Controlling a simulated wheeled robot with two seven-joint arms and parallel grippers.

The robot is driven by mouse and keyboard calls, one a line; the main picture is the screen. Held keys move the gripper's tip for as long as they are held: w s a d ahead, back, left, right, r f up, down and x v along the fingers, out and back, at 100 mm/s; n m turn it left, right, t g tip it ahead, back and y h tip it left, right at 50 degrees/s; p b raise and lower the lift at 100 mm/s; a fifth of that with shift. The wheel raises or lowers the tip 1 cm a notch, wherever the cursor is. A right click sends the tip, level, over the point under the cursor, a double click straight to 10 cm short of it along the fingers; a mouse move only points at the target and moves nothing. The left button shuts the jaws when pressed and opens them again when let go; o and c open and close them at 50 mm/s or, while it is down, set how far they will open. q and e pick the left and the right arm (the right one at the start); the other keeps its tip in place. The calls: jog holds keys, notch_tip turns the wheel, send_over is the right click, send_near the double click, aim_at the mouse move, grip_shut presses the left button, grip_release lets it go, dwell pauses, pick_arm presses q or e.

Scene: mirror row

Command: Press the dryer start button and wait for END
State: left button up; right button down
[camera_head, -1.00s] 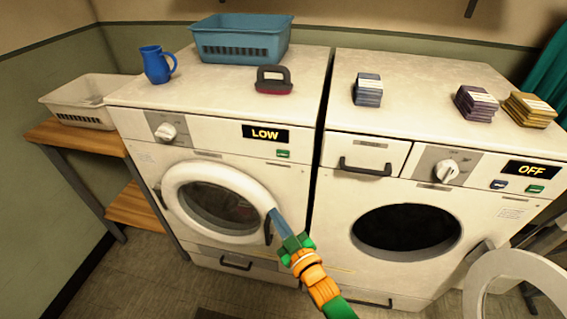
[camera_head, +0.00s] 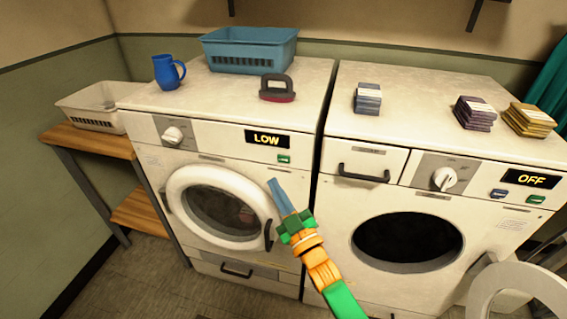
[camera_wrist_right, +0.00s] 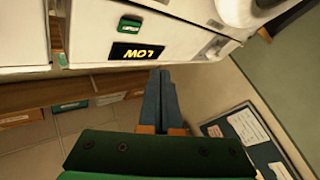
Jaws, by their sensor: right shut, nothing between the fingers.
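The left machine (camera_head: 222,147), which looks like the dryer, has a closed round door (camera_head: 180,178). Its display (camera_head: 267,139) reads LOW. A small green button (camera_head: 284,159) sits just under the display. In the right wrist view the green button (camera_wrist_right: 130,25) and the LOW display (camera_wrist_right: 138,53) appear upside down. My right gripper (camera_head: 271,184) is shut and empty, with its blue-grey fingertips below the button and apart from it. In the wrist view the shut fingers (camera_wrist_right: 160,76) point toward the machine front, near the display. My left gripper is not in view.
The right machine (camera_head: 330,195) has an OFF display (camera_head: 530,178) and its round door (camera_head: 510,275) stands open. Folded stacks lie on the right machine. A side shelf (camera_head: 95,142) holds a white basket (camera_head: 95,106).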

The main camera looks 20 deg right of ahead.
aim_at(284, 159)
jog(key=shift+w+d+b, duration=0.55)
jog(key=shift+w, duration=0.3)
jog(key=shift+w+d+b, duration=0.5)
jog(key=shift+w+d, duration=0.1)
jog(key=shift+w, duration=0.25)
jog(key=shift+w+d+b, duration=0.55)
jog(key=shift+w, duration=0.3)
jog(key=shift+f, duration=0.1)
jog(key=shift+w+d, duration=0.25)
jog(key=shift+w, duration=0.1)
